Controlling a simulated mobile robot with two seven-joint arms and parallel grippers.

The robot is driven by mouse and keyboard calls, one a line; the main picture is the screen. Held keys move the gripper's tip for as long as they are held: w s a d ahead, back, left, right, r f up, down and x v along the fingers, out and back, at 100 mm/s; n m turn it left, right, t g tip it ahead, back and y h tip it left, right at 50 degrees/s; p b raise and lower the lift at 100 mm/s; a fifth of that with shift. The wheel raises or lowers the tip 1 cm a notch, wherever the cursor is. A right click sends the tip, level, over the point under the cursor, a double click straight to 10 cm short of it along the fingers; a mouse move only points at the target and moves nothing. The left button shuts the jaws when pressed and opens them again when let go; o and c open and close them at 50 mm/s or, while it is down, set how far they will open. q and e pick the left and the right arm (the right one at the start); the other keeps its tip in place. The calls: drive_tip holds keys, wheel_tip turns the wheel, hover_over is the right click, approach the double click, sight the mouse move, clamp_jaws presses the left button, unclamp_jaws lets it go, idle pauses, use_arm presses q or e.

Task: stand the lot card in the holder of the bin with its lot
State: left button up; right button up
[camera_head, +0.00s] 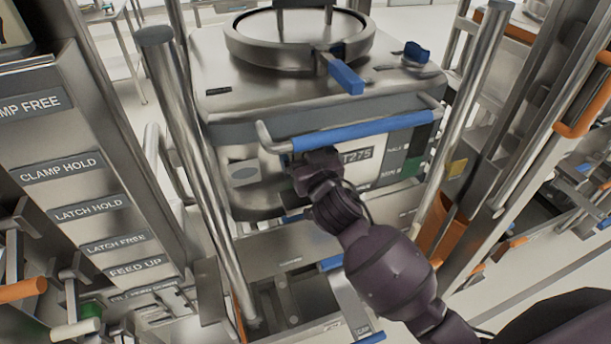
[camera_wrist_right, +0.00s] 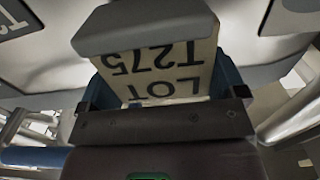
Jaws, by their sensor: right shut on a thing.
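The steel bin (camera_head: 300,95) stands between two upright posts, with a round lid ring on top and a blue front handle (camera_head: 350,135). Its front label (camera_head: 365,158) reads T275, partly covered by my arm. My right gripper (camera_head: 300,168) is at the bin's front face, just below the handle and left of the label. In the right wrist view, the right gripper (camera_wrist_right: 160,100) is shut on the pale lot card (camera_wrist_right: 155,72), which reads LOT T275 upside down and has a grey edge strip. I cannot tell whether the card touches a holder. My left gripper is not in view.
A steel panel (camera_head: 70,165) with labels such as CLAMP HOLD and LATCH FREE stands at the left. A left post (camera_head: 195,150) and a right post (camera_head: 470,100) flank the bin. Orange handles (camera_head: 22,289) and steel frames crowd both sides.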

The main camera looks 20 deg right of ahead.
wheel_tip(320, 180, down, 6)
drive_tip(key=shift+s+f+b, duration=0.15)
drive_tip(key=shift+b, duration=0.45)
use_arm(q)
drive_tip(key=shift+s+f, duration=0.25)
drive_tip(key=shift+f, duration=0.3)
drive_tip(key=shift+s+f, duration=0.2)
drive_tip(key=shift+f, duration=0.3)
use_arm(e)
drive_tip(key=shift+w+f, duration=0.2)
drive_tip(key=shift+f, duration=0.1)
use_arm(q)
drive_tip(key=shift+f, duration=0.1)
use_arm(e)
drive_tip(key=shift+f, duration=0.1)
drive_tip(key=o, duration=0.5)
drive_tip(key=shift+f, duration=0.1)
drive_tip(key=shift+o, duration=0.8)
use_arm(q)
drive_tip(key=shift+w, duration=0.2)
